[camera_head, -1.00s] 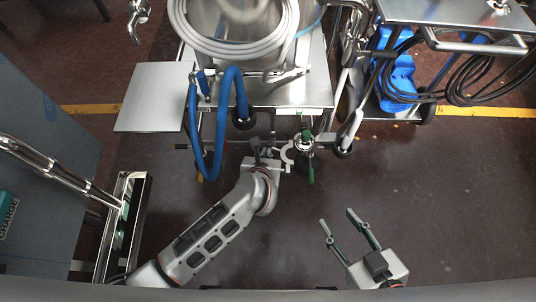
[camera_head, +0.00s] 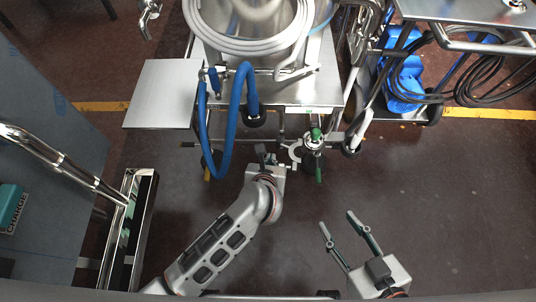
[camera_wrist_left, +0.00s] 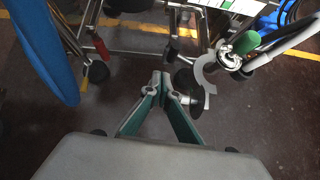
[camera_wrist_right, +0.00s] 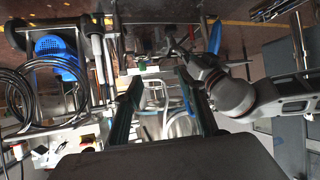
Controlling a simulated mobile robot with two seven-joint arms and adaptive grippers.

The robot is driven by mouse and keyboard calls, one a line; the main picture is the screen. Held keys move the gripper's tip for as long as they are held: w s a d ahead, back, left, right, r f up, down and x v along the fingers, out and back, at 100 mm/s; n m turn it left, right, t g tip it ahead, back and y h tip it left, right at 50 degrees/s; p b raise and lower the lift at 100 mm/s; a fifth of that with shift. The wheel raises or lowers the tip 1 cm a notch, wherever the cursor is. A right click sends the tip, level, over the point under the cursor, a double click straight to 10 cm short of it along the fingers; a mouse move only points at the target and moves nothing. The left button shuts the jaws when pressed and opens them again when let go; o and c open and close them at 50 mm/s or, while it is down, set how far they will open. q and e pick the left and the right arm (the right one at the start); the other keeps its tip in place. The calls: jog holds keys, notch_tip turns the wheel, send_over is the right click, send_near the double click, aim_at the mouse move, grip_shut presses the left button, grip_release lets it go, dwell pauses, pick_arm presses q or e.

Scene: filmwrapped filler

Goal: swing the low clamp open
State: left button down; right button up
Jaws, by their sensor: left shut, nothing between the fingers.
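The low clamp (camera_head: 295,151) shows in the head view as a pale grey C-shaped jaw, left of a round metal fitting with a green handle (camera_head: 317,134). In the left wrist view the curved jaw (camera_wrist_left: 200,76) stands out beside the fitting (camera_wrist_left: 230,56), its hollow facing it. Whether any fastener holds it I cannot tell. My left gripper (camera_head: 267,153) is just left of the clamp, with a small gap visible. Its fingertips (camera_wrist_left: 168,80) meet with nothing between them. My right gripper (camera_head: 337,219) is open and empty over bare floor, well to the right and nearer me.
A steel cart (camera_head: 290,92) carries the vessel above the clamp. A blue hose (camera_head: 230,125) hangs left of my left gripper. A second cart with black cable (camera_head: 480,72) stands right. The floor at front right is clear.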

pick_arm(q)
jog(key=a+p+v, duration=0.1)
jog(key=p+v, duration=0.2)
jog(key=v, duration=0.7)
jog(key=shift+a, duration=0.2)
pick_arm(e)
jog(key=shift+s+d+f+n+h, duration=0.2)
jog(key=shift+s+d+f, duration=0.15)
jog(key=shift+d, duration=0.25)
jog(key=shift+s+d+f+n+h, duration=0.1)
jog(key=shift+s+d+f+h, duration=0.2)
jog(key=shift+d, duration=0.3)
